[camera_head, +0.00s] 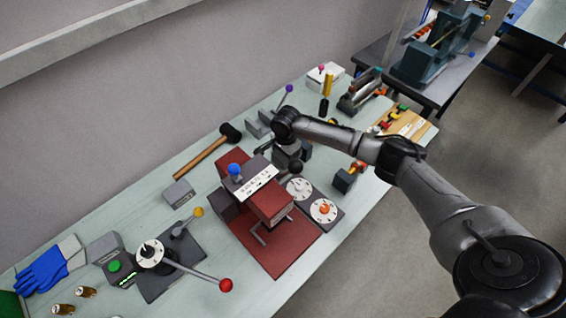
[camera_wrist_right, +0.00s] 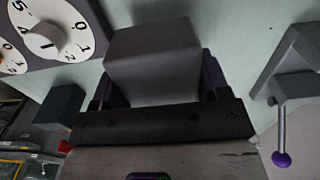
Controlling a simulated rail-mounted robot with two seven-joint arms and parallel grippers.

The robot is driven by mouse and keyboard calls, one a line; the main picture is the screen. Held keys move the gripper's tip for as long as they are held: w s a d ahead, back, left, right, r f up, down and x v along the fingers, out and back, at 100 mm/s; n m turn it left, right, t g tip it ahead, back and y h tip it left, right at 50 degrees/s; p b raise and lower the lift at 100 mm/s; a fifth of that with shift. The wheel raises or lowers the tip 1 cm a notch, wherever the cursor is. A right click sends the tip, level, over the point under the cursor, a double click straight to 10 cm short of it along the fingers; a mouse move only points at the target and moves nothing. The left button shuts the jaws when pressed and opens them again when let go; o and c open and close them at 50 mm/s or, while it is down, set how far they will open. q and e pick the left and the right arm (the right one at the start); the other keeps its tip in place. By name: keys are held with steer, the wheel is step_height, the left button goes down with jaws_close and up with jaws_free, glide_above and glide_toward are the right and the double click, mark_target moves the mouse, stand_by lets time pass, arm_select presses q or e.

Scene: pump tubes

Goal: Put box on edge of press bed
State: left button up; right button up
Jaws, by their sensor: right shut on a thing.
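My right gripper (camera_wrist_right: 156,85) is shut on a grey box (camera_wrist_right: 155,48), with a finger on each side of it in the right wrist view. In the head view my right gripper (camera_head: 288,153) hangs low over the bench, behind and to the right of a red machine (camera_head: 268,203). That machine stands on a dark red base plate (camera_head: 282,256), which looks like the press bed. The held box is hard to tell apart from the gripper there. Whether it touches the bench is unclear. My left gripper is not in view.
Numbered dials (camera_head: 323,210) lie right of the red machine, close to my right gripper. A small dark block (camera_head: 344,181) stands further right. A hammer (camera_head: 208,153) and another grey box (camera_head: 179,193) lie to the left. A purple-knobbed lever (camera_wrist_right: 282,158) shows beside the gripper.

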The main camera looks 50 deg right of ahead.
steer(key=shift+f+b, duration=0.35)
steer(key=shift+f, duration=1.55)
steer(key=shift+f, duration=0.15)
steer(key=o, duration=0.7)
